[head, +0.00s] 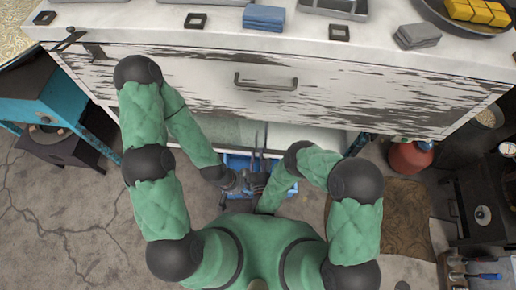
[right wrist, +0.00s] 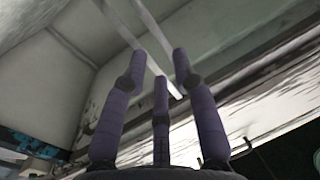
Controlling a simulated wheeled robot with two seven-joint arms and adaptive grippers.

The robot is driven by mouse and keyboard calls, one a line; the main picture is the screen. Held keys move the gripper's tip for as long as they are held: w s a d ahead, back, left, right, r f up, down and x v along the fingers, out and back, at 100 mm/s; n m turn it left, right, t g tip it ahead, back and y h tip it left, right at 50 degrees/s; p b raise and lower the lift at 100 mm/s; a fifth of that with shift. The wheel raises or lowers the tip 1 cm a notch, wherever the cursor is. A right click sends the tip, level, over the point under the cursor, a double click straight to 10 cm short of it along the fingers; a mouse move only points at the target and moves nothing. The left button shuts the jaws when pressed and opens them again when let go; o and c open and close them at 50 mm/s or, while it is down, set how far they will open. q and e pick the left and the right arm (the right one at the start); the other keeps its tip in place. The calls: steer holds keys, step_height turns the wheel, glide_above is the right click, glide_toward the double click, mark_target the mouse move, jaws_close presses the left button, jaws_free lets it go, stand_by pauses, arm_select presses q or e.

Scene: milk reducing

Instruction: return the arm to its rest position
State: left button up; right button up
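My left gripper (head: 238,184) is close beside and slightly lower, at the end of the left forearm. It is small and dark, and its fingers are hard to make out. I cannot tell whether the two grippers touch.
A blue object (head: 284,183), partly hidden, lies under the grippers. Blue cloths (head: 264,18) and a pan with yellow blocks (head: 478,12) are on the countertop. A red canister (head: 408,158) and dark cabinet (head: 485,205) are right.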

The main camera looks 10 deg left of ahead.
steer(key=shift+s+d, duration=0.1)
steer(key=shift+s, duration=0.35)
steer(key=shift+w, duration=0.1)
steer(key=w+d+f+m+g+p, duration=0.2)
steer(key=w+d+f+g, duration=0.1)
steer(key=d+g, duration=0.45)
steer(key=s+d+r+m+g, duration=0.1)
steer(key=s+d+r+g, duration=0.1)
steer(key=s, duration=0.3)
steer(key=s+d+r+g+p, duration=0.1)
steer(key=s+d+r+g, duration=0.1)
steer(key=s, duration=0.4)
steer(key=s+d+r+m+g+p, duration=0.1)
steer(key=s+d+r+g, duration=0.1)
steer(key=s+g, duration=0.3)
steer(key=shift+s+d+r+m+g+y, duration=0.25)
steer(key=shift+d+m+g+y, duration=0.1)
steer(key=shift+d, duration=0.4)
